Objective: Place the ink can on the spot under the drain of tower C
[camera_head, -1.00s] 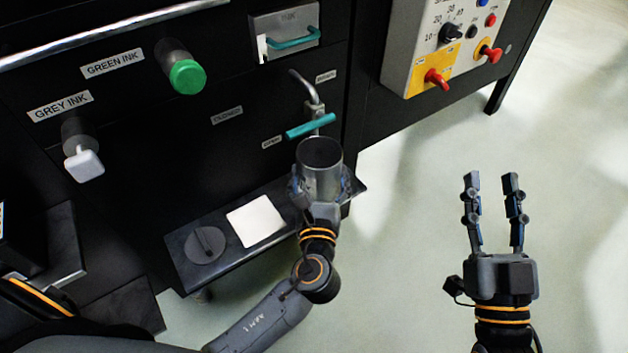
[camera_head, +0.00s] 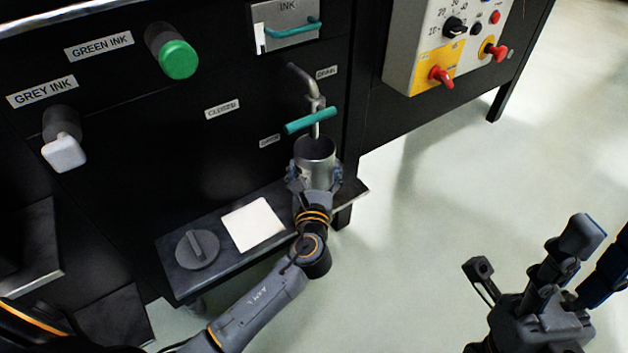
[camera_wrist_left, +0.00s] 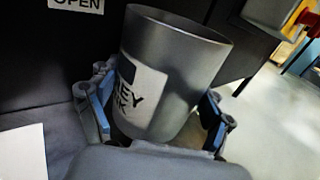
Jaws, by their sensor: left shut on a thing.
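The ink can (camera_head: 316,150) is an open, grey metal cylinder. My left gripper (camera_head: 315,178) is shut around it. In the left wrist view, the can (camera_wrist_left: 175,65) sits between the blue-padded fingers, slightly tilted in the picture; its white label partly reads "GREY INK". The drain pipe (camera_head: 303,76), labelled "DRAIN", comes out of the black tower front above the can's mouth. Its teal valve handle (camera_head: 311,121) crosses just above the rim. The can's base is hidden by my gripper, so I cannot tell whether it touches the shelf. My right gripper (camera_head: 592,262) is open and empty.
A dark low shelf (camera_head: 215,256) carries a white square (camera_head: 253,224) and a round grey disc with a bar (camera_head: 197,249). Green (camera_head: 178,59) and grey (camera_head: 64,153) ink knobs stick out at left. A control box (camera_head: 420,50) hangs at right. Floor at right is clear.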

